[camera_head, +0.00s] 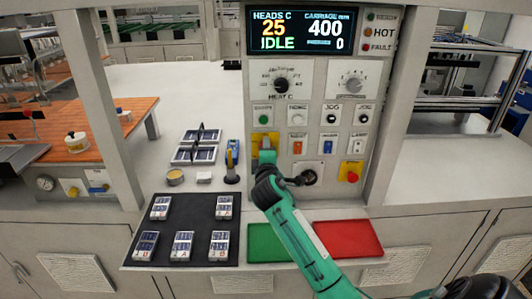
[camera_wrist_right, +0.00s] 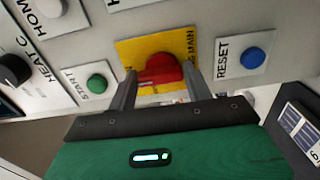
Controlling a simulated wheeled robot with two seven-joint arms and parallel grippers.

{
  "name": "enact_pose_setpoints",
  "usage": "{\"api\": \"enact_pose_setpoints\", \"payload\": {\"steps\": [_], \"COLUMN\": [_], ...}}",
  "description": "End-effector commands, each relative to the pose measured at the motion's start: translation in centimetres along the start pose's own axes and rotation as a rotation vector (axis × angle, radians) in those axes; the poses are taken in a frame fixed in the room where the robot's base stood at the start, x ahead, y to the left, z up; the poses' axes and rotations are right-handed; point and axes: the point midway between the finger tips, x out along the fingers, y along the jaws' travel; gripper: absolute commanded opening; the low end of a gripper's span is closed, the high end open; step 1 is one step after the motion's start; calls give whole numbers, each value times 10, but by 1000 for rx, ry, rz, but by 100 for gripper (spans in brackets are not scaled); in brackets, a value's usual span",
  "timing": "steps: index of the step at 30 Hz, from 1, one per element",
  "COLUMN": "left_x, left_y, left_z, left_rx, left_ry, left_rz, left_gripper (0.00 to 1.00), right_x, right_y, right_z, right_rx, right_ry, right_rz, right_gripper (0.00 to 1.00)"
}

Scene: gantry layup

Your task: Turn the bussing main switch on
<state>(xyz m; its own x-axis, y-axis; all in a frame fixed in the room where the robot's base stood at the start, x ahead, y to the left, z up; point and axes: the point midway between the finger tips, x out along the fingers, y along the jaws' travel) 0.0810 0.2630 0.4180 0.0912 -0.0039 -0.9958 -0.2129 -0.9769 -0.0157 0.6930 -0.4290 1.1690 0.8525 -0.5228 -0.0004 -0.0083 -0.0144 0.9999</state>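The bussing main switch is a red knob (camera_wrist_right: 158,71) on a yellow plate (camera_wrist_right: 128,47) marked "MAIN" in the right wrist view. In the head view its yellow plate (camera_head: 256,138) shows on the control panel, with the knob hidden by my gripper. My right gripper (camera_head: 265,150) is in front of it. In the wrist view the gripper's fingers (camera_wrist_right: 161,68) are spread, one on each side of the knob, with small gaps seeming to remain. Whether the fingertips touch the plate cannot be told. My left gripper is not in view.
A green START button (camera_wrist_right: 96,83) and a blue RESET button (camera_wrist_right: 253,57) flank the switch. A red button on a yellow plate (camera_head: 351,171) sits lower right. The display (camera_head: 302,30) reads IDLE. A dark tray (camera_head: 185,214) with several small packs and green (camera_head: 265,243) and red mats (camera_head: 348,238) lie in front.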

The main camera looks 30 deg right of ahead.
Motion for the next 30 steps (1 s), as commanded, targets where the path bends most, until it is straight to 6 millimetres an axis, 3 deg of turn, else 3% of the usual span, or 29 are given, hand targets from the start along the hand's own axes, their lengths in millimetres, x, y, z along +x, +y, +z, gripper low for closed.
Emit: {"api": "enact_pose_setpoints", "payload": {"steps": [1, 3, 11, 16, 30], "left_x": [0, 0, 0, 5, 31], "left_y": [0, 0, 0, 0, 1], "left_z": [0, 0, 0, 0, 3], "left_rx": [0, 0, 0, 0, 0], "left_ry": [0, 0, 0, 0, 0], "left_rz": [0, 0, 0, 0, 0], "left_gripper": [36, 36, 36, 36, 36], "right_x": [0, 0, 0, -12, -106], "right_y": [-1, -1, 0, -2, -3], "right_z": [0, 0, 0, 0, 0], "right_rx": [0, -1, -1, -1, 0], "right_ry": [0, 0, 0, 2, 2], "right_rz": [-1, -1, 0, 1, 0], "right_gripper": [61, 71, 71, 71, 71]}}
